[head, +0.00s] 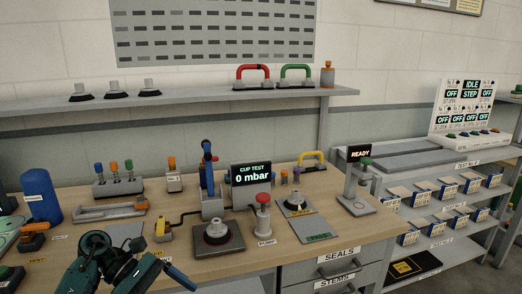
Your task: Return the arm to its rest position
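A dark teal arm of mine (97,250) stands folded at the bottom left, in front of the wooden workbench (330,185). Its round joint is uppermost and a bar-shaped part (178,276) reaches down to the right. I take it for my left arm. Its fingertips cannot be made out, so I cannot tell whether that gripper is open or shut. I see nothing held in it. My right arm and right gripper are not in view.
Just beyond the arm are a suction cup on a square plate (228,244), a red-knobbed pump (263,217) and a "0 mbar" display (251,176). A blue cylinder (41,196) stands left. Shelves with small boxes (410,237) are at right.

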